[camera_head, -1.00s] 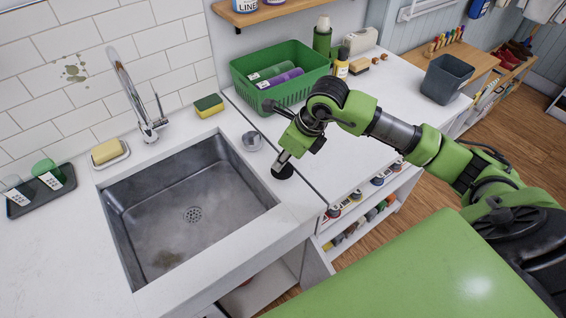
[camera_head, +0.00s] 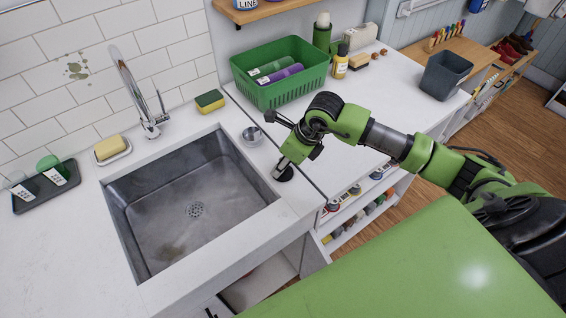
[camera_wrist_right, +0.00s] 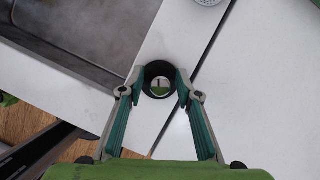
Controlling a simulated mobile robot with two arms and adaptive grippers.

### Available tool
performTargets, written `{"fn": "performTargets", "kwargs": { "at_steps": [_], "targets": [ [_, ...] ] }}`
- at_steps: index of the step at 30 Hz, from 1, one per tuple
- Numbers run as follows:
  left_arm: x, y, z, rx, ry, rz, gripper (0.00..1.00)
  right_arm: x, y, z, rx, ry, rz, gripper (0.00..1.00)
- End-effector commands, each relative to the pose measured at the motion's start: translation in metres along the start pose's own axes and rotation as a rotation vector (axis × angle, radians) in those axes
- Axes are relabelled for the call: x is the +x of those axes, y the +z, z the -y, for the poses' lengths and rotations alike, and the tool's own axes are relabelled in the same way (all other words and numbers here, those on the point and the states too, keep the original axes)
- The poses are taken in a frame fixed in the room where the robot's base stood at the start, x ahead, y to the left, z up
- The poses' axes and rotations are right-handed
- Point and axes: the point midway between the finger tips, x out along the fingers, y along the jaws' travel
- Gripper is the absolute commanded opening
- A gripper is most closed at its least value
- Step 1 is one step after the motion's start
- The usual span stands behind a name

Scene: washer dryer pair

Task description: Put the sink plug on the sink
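The sink plug (camera_head: 284,173) is a black disc with a shiny metal centre. My right gripper (camera_head: 281,167) points down at the plug from above. In the right wrist view, the plug (camera_wrist_right: 159,80) sits between the two teal-padded fingertips, which appear to touch its sides. I cannot tell whether there is a gap beneath it. My left gripper is not in view.
A sponge (camera_head: 210,101), a green basket (camera_head: 281,75) and a tap (camera_head: 137,91) are farther back. Soap (camera_head: 110,147) and a dark tray (camera_head: 46,187) are at left. The sink basin is clear apart from a brownish stain.

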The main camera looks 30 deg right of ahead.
Motion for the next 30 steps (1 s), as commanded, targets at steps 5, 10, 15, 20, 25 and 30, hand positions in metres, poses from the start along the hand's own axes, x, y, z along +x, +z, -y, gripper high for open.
{"fn": "performTargets", "kwargs": {
  "at_steps": [5,10,15,20,25,30],
  "targets": [
    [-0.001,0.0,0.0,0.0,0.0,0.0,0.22,-0.001,0.0,0.0,0.0,0.0,0.0,0.31],
    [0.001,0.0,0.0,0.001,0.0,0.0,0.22,-0.012,0.002,0.002,0.0,-0.002,0.004,0.31],
    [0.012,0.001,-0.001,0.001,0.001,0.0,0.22,-0.046,0.001,0.002,-0.001,-0.005,0.004,0.31],
    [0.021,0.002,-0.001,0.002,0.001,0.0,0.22,-0.081,0.001,0.002,-0.001,-0.005,0.004,0.31],
    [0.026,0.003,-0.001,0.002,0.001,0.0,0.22,-0.109,0.002,0.001,0.0,-0.003,0.003,0.31],
    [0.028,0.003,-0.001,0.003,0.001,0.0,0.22,-0.121,0.001,0.0,0.0,0.0,0.001,0.31]
  ]
}}
